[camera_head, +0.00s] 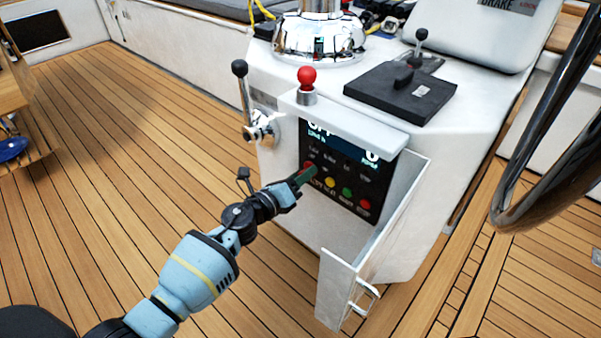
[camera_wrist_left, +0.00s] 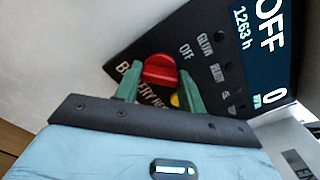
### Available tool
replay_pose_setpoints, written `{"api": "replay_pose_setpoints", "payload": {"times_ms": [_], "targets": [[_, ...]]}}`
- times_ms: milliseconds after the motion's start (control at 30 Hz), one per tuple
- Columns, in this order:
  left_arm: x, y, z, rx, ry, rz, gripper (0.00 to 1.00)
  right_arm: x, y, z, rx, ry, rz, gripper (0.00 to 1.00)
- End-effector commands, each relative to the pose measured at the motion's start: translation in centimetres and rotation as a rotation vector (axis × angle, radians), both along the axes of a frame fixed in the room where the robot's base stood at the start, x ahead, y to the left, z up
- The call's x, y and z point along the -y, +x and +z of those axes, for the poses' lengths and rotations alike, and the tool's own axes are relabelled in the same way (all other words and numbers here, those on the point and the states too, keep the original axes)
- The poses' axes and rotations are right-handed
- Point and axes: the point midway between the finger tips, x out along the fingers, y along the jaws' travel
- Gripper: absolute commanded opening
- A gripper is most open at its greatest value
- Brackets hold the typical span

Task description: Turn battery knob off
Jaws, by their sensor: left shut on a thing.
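The red battery knob (camera_wrist_left: 160,70) sits on a black control panel (camera_wrist_left: 208,30), with "BATTERY" and "OFF" lettering beside it. My left gripper (camera_wrist_left: 160,88) is shut on this knob, one green finger on each side. In the head view my left gripper (camera_head: 304,176) reaches the panel's left part from the lower left, and the red knob (camera_head: 308,166) shows just at the fingertips. The panel (camera_head: 345,178) is partly covered by my gripper. The panel's screen (camera_wrist_left: 262,50) reads "OFF" and "1263 h". My right gripper is not in view.
Yellow (camera_head: 330,182), green (camera_head: 347,193) and red (camera_head: 365,204) controls sit right of my gripper. An open white cover (camera_head: 345,290) stands on the panel's right. A red-topped lever (camera_head: 307,80) and a black-knobbed lever (camera_head: 241,85) rise nearby.

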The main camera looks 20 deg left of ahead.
Motion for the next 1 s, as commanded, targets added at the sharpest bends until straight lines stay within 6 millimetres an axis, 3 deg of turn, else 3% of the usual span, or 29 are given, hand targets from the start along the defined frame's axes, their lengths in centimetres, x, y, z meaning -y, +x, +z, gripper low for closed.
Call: {"api": "replay_pose_setpoints", "payload": {"times_ms": [600,1000], "targets": [[0.0,0.0,0.1,-0.193,-0.532,0.0,0.17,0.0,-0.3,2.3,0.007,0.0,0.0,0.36],[0.0,0.0,0.0,-0.268,-0.739,0.0,0.17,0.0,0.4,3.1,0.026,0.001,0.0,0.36]]}}
